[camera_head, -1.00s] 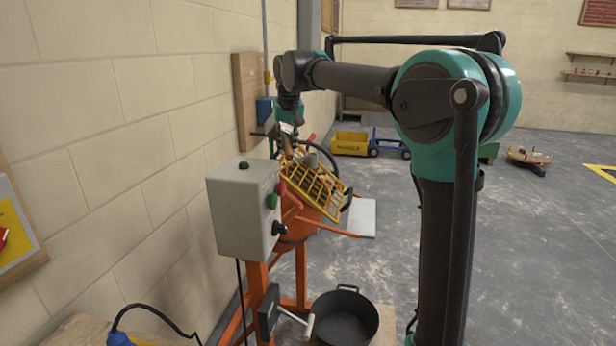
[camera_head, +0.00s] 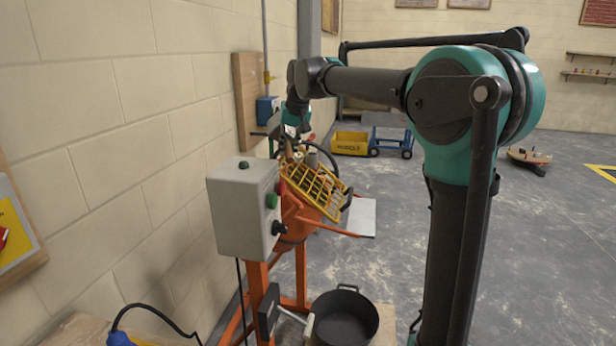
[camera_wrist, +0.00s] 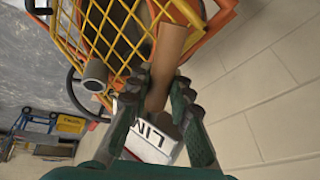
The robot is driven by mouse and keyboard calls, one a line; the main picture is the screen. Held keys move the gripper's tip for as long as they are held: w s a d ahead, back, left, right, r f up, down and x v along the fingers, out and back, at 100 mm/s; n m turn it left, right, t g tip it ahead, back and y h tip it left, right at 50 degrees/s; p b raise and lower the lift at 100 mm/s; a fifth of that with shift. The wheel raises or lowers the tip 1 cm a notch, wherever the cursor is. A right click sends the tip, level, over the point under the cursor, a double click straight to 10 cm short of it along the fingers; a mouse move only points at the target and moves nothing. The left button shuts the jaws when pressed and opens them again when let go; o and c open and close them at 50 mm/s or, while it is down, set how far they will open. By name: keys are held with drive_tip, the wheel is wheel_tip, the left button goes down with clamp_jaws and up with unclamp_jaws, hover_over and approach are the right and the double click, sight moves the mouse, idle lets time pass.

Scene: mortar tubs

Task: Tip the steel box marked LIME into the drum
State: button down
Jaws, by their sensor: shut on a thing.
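In the head view my gripper (camera_head: 290,142) is at the drum's upper left edge, and the box is mostly hidden there.
A grey control box (camera_head: 243,215) with buttons stands in front of the drum. The block wall (camera_head: 130,130) is close on the left. A yellow bin (camera_head: 351,143) and a blue cart (camera_head: 392,143) are behind.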

drive_tip(key=shift+r+t+y, duration=0.25)
drive_tip(key=shift+t+y, duration=0.05)
drive_tip(key=shift+y, duration=0.4)
idle(0.3)
drive_tip(key=shift+d+f+y, duration=0.15)
drive_tip(key=shift+f+y, duration=0.4)
drive_tip(key=shift+y, duration=0.25)
drive_tip(key=shift+r+m+t+y, duration=0.2)
drive_tip(key=shift+m+t+y, duration=0.15)
drive_tip(key=shift+y, duration=0.45)
idle(0.6)
drive_tip(key=shift+s+d+f+t+y, duration=0.15)
drive_tip(key=shift+d+f+t+y, duration=0.1)
drive_tip(key=shift+d+f+y, duration=0.45)
idle(0.4)
drive_tip(key=shift+d+f+m+y, duration=0.2)
drive_tip(key=shift+f+m+y, duration=0.2)
drive_tip(key=shift+y, duration=0.5)
drive_tip(key=shift+r+t+y, duration=0.15)
drive_tip(key=shift+t+y, duration=0.35)
drive_tip(key=shift+y, duration=0.2)
idle(0.6)
drive_tip(key=shift+s+d+r+m+t+y, duration=0.15)
drive_tip(key=shift+m+t+y, duration=0.1)
drive_tip(key=shift+y, duration=0.35)
drive_tip(key=shift+w+d+m+t+y, duration=0.15)
drive_tip(key=shift+t+y, duration=0.1)
drive_tip(key=shift+y, duration=0.35)
